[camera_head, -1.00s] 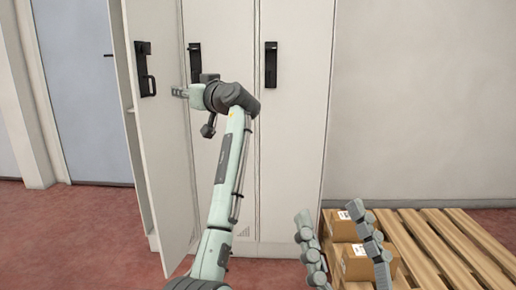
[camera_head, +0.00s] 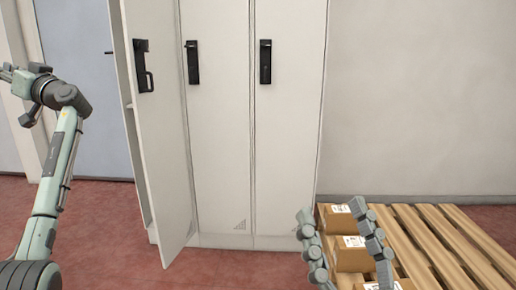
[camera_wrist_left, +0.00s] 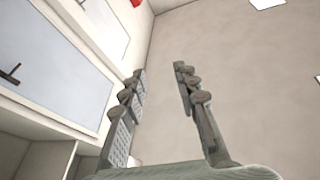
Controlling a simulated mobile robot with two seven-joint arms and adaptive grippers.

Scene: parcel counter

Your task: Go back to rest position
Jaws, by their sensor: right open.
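My left arm comes in at the left of the head view, with its left gripper (camera_head: 8,72) at the left edge, partly cut off. It is well clear of the open locker door (camera_head: 155,130). In the left wrist view the left gripper's fingers (camera_wrist_left: 160,70) stand apart with nothing between them. My right gripper (camera_head: 330,210) is at the bottom of the head view, fingers up and apart. It is in front of the boxes in the picture; I see no box held in it.
The grey lockers (camera_head: 220,140) have black handles; the other two doors look shut. A wooden pallet (camera_head: 440,235) with cardboard boxes (camera_head: 352,258) is at lower right. A blue door (camera_head: 85,100) is behind my left arm. Red floor (camera_head: 110,240) shows clear before the lockers.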

